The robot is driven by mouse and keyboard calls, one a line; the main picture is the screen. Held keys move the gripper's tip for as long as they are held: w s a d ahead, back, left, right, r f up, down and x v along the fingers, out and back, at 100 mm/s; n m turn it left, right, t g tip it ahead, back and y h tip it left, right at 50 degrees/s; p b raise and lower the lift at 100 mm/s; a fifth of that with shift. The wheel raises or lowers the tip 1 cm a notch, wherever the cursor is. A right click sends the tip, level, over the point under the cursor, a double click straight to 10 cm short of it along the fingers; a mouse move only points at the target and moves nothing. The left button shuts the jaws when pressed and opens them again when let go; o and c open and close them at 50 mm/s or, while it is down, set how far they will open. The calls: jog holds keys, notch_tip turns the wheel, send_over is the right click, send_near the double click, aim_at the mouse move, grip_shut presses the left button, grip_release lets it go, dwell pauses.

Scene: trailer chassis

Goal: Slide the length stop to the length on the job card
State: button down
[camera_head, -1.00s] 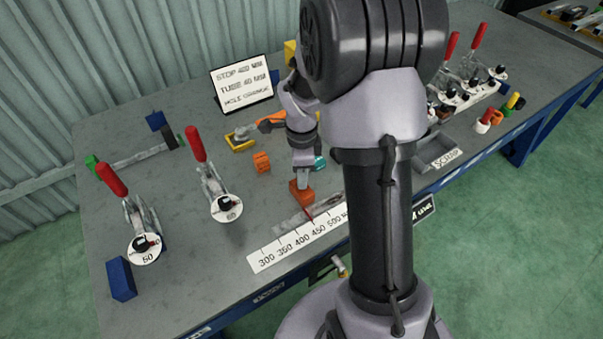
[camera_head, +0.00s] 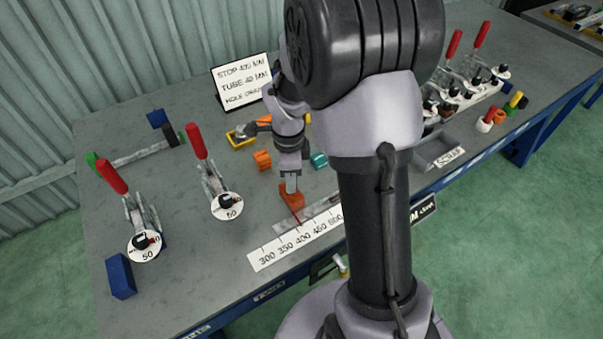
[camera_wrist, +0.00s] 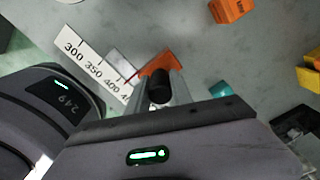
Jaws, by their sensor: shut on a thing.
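The length stop (camera_head: 291,200) is an orange block with a thin red pointer, on a grey rail behind a white scale (camera_head: 283,250). My gripper (camera_head: 290,184) is shut on it from above. The stop also shows in the wrist view (camera_wrist: 161,63), partly hidden by my gripper (camera_wrist: 160,90). The pointer lies near the 400 mark; the exact reading is too small to tell. The job card (camera_head: 242,82) stands at the back. Its first line reads STOP and a number in the 400s in MM, with blurred digits; TUBE 40 MM is below. My arm hides the scale's right end.
Two red-handled clamps (camera_head: 198,142) (camera_head: 112,178) stand to the left, with a blue block (camera_head: 121,278) in front. An orange block (camera_head: 263,160), a yellow tray (camera_head: 240,139) and a teal piece (camera_head: 319,160) lie behind the rail. A grey scrap tray (camera_head: 437,150) is on the right.

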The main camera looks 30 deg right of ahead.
aim_at(286, 193)
jog(key=shift+a, duration=0.75)
jog(key=c, duration=1.1)
grip_release()
jog(key=shift+r, duration=0.15)
notch_tip(286, 193, up, 17)
jog(key=p, duration=0.7)
jog(key=shift+r, duration=0.1)
